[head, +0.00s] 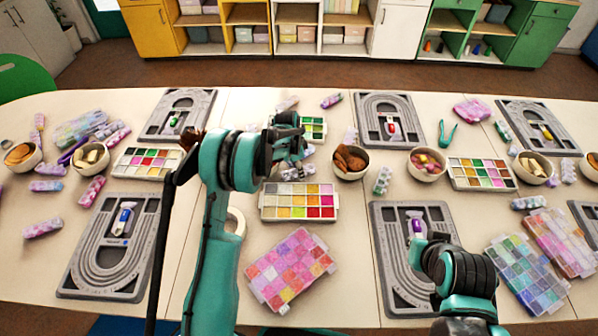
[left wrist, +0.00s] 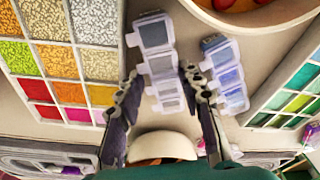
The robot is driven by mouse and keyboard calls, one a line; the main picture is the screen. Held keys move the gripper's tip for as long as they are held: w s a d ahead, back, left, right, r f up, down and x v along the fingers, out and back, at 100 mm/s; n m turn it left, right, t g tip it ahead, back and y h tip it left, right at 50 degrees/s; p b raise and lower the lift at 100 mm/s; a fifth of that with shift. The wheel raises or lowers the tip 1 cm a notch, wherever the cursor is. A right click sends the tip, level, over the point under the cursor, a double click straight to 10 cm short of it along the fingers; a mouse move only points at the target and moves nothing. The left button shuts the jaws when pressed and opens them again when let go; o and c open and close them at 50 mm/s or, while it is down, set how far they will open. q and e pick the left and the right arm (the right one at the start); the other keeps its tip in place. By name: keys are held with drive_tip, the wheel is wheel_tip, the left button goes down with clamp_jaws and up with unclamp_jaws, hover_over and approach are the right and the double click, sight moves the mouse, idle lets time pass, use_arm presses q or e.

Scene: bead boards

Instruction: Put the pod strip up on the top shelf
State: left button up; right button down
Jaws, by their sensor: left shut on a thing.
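The pod strip (left wrist: 158,55), a row of small clear lidded boxes with greyish contents, is between the fingers of my left gripper (left wrist: 162,76) in the left wrist view. The fingers are shut on it. In the head view my left gripper (head: 293,160) is over the middle of the table, behind a bead tray; the gripper and arm largely hide the strip there. My right arm shows at the lower right, but its gripper cannot be made out. Open shelves (head: 298,15) stand across the room at the top of the head view; which one is the top shelf is unclear.
Bead trays (head: 299,214), grey bead boards (head: 95,270), bowls (head: 334,172) and other pod strips (head: 383,180) crowd the white table (head: 345,262). A second strip (left wrist: 226,76) lies close to the right finger in the left wrist view. Brown floor (head: 330,72) separates table and shelves.

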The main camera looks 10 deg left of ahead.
use_arm(q)
drive_tip(key=shift+f, duration=0.1)
drive_tip(key=shift+f, duration=0.15)
drive_tip(key=o, duration=1)
drive_tip(key=shift+o, duration=0.2)
